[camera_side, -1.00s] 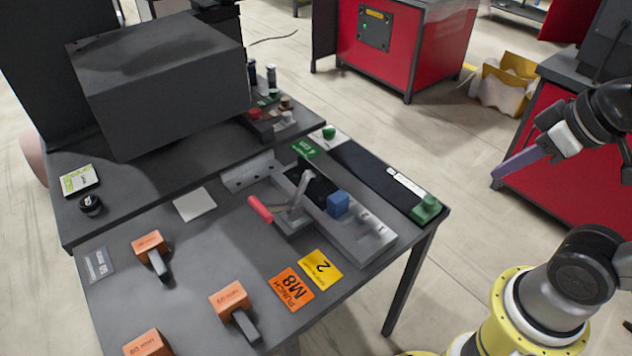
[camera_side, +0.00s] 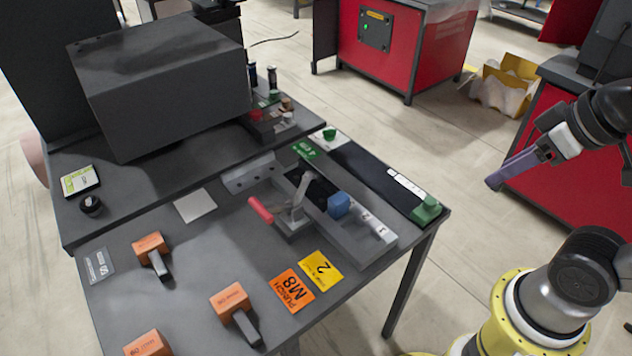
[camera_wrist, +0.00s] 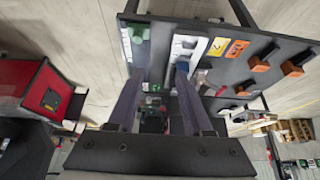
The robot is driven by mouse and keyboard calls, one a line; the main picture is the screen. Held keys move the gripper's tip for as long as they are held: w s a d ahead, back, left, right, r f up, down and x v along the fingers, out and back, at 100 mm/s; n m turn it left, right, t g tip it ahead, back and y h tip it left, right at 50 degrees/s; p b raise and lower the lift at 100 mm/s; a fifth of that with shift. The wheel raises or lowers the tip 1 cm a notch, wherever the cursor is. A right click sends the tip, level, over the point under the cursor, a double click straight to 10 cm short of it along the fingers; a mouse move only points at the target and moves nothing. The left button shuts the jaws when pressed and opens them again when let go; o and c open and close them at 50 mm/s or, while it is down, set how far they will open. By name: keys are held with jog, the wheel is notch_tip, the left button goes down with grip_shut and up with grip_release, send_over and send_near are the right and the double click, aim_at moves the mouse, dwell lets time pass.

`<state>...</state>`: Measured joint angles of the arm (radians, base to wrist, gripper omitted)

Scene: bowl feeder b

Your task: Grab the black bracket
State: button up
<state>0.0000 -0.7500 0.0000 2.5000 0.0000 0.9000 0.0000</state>
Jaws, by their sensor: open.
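A small black piece (camera_side: 318,188) lies in the grey fixture (camera_side: 372,252), behind the grey clamp lever with a red handle and beside a blue block. It is the likeliest black bracket, but its shape is too small and partly hidden to be sure. I cannot make it out in the wrist view. My gripper (camera_side: 494,183) has purple fingers and hangs in the air right of the table, well apart from the fixture. In the wrist view my gripper (camera_wrist: 158,76) has its two fingers spread with nothing between them.
The blue block (camera_side: 339,205) sits on the fixture. Orange blocks with dark handles (camera_side: 230,301) stand at the front left. A big grey box (camera_side: 160,85) stands at the back.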

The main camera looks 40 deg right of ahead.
jog(key=w+r+t, duration=0.1)
jog(key=w+r, duration=0.2)
jog(key=g, duration=0.2)
send_over(328, 182)
notch_tip(328, 182, down, 20)
jog(key=shift+a+r, duration=0.1)
jog(key=shift+r, duration=0.1)
jog(key=shift+w+x, duration=0.15)
jog(key=shift+x, duration=1.3)
jog(key=shift+w+x, duration=0.1)
jog(key=shift+x, duration=1.4)
jog(key=shift+r, duration=0.1)
